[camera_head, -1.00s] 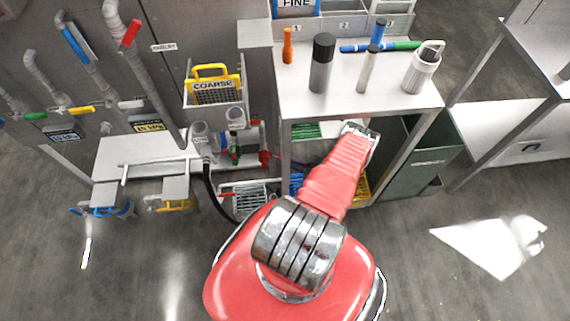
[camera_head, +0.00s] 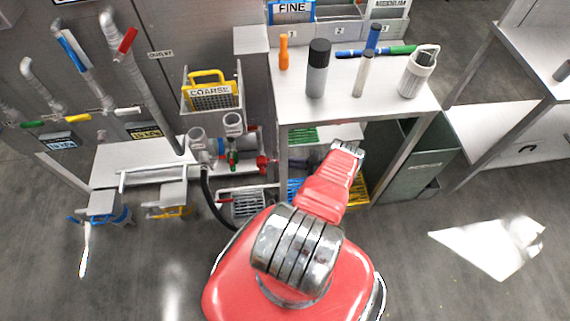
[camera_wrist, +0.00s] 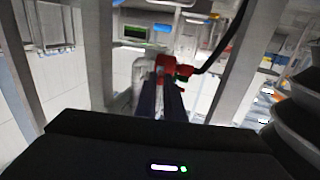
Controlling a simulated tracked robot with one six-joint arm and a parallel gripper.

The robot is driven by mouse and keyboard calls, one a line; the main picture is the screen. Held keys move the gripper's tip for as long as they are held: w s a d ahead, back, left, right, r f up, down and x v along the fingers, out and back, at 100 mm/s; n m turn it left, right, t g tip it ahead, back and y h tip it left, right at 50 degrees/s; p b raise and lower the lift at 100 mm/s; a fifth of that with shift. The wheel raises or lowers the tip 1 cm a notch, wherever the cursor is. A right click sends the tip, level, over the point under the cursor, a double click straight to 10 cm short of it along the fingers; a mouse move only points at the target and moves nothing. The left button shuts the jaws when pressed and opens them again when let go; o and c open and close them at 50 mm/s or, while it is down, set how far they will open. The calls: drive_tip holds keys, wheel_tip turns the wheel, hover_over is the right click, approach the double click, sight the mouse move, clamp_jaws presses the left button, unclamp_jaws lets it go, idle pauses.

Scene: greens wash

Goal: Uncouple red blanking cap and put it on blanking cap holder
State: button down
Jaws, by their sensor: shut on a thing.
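The red blanking cap (camera_head: 262,163) shows in the head view at the right end of the pipework below the grey panel. In the wrist view a red part (camera_wrist: 166,62) sits at the tips of my gripper (camera_wrist: 162,82), whose two dark fingers are close together and shut on it. Another red piece (camera_wrist: 185,71) shows just to its right; I cannot tell whether it is part of the cap. In the head view the bench and my red arm hide most of my gripper. I cannot make out the cap holder for certain.
A black hose (camera_head: 206,190) curves down from the pipework. A green bin (camera_head: 432,160) stands right of the bench. The floor in front is open.

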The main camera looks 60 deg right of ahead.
drive_tip(key=shift+r, duration=0.1)
idle(0.3)
drive_tip(key=c, duration=2.1)
unclamp_jaws()
drive_tip(key=shift+o, duration=0.4)
